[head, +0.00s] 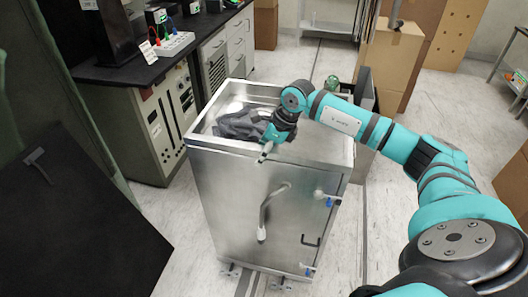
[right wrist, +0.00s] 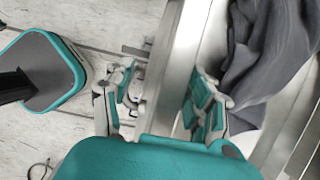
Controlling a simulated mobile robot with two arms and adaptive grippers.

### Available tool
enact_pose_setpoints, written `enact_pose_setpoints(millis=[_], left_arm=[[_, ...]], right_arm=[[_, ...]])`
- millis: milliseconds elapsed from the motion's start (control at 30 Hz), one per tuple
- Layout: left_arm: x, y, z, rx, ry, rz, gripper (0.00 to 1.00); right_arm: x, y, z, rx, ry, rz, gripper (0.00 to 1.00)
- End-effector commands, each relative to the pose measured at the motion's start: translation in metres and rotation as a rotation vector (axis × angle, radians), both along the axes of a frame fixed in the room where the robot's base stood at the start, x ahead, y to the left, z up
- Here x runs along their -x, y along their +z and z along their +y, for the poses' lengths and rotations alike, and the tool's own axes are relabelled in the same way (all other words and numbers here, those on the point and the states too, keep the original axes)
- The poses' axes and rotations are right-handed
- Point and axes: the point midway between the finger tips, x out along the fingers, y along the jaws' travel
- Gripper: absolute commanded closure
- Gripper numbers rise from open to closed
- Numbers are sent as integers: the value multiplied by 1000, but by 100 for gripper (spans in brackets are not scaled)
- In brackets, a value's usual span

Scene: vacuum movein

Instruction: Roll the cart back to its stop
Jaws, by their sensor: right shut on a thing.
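The cart (head: 235,200) is a tall stainless-steel box with an open top, standing upright on the floor in the middle of the head view. A dark grey cloth (head: 240,125) lies in its top. My right gripper (head: 266,150) is at the near top rim of the cart. In the right wrist view, the fingers of my right gripper (right wrist: 165,98) straddle the metal rim (right wrist: 181,55), one finger on each side, and are shut on it. I cannot make out a stop for the cart. My left gripper is not in view.
A black-topped bench (head: 150,62) with instruments stands at the back left. A dark panel (head: 75,215) fills the lower left. Cardboard boxes (head: 388,55) stand behind the cart. Rail lines (head: 362,225) run along the floor beside it. Floor to the right (head: 450,105) is clear.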

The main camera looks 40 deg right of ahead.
Motion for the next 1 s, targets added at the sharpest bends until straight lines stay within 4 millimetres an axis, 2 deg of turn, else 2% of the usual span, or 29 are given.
enact_pose_setpoints(millis=[67, 400, 533, 667, 1000], left_arm=[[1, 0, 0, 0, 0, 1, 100], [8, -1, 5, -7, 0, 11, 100], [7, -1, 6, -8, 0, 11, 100], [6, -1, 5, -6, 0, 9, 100], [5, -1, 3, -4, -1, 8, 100]], right_arm=[[4, -4, 6, -8, 9, 17, 50], [3, -3, 4, -5, 7, 12, 50], [4, 3, 1, -3, 6, 9, 50], [9, 22, -4, -2, 6, 7, 50], [31, 86, -20, -2, 7, 10, 50]])
